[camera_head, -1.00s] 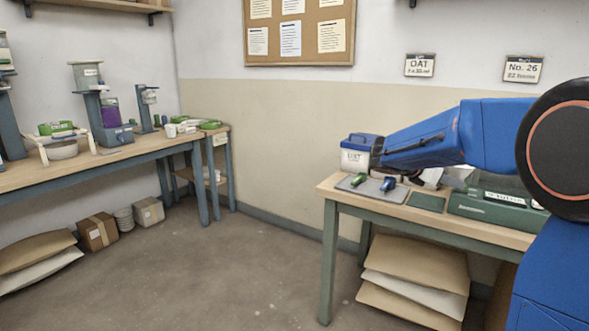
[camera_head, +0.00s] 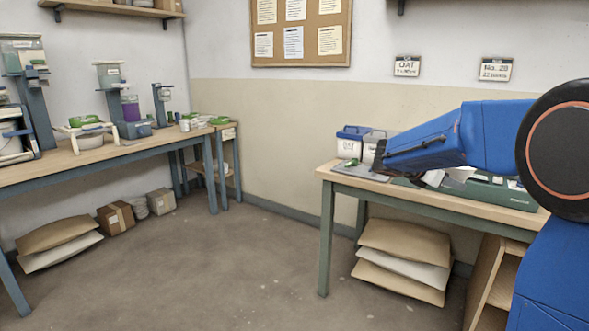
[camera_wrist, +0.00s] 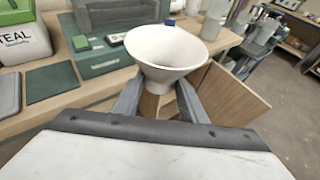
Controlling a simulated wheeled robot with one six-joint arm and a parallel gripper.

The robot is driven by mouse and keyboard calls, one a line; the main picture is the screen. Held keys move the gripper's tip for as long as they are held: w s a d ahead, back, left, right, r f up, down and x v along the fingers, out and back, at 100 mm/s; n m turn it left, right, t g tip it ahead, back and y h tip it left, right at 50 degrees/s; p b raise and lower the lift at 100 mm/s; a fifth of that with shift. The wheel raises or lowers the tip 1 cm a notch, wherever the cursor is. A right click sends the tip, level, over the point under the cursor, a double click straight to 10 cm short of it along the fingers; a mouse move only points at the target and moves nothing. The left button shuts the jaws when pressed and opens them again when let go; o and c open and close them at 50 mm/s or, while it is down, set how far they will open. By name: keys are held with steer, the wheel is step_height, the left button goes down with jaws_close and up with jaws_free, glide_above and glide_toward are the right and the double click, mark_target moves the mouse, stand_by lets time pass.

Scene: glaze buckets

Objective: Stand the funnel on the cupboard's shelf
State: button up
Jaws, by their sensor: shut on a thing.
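The white funnel (camera_wrist: 167,50) is in my gripper (camera_wrist: 160,98), wide mouth up in the wrist view. The two grey fingers close on it from either side below the cone; its lower end is mostly hidden. The light wooden cupboard (camera_head: 480,282) stands at the lower right, partly cut off by my arm; a shelf board shows inside. In the wrist view its wooden panel (camera_wrist: 236,97) is beyond the funnel.
The right bench (camera_head: 340,177) carries a blue-lidded bucket (camera_head: 350,145), a grey-lidded bucket (camera_head: 371,147) and a green case (camera_head: 500,190). Sacks (camera_head: 402,255) lie beneath it. A long bench (camera_head: 60,175) with equipment runs along the left. The middle floor is clear.

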steer(key=w+a+f+n+t+y, duration=0.2)
steer(key=w+a+f+n, duration=0.15)
steer(key=f, duration=0.45)
steer(key=w+a+f+n+t+y, duration=0.25)
steer(key=w+a+f, duration=0.2)
steer(key=f, duration=0.45)
steer(key=w+a+f+n+t+y, duration=0.1)
steer(key=w+a+f+n+t, duration=0.2)
steer(key=f, duration=0.5)
steer(key=a+f+n+t+y, duration=0.1)
steer(key=a+f+n+y, duration=0.1)
steer(key=a+f, duration=0.5)
step_height(320, 180, down, 6)
steer(key=shift+s+r+y, duration=0.25)
steer(key=shift+s+y, duration=0.1)
steer(key=shift+y, duration=0.4)
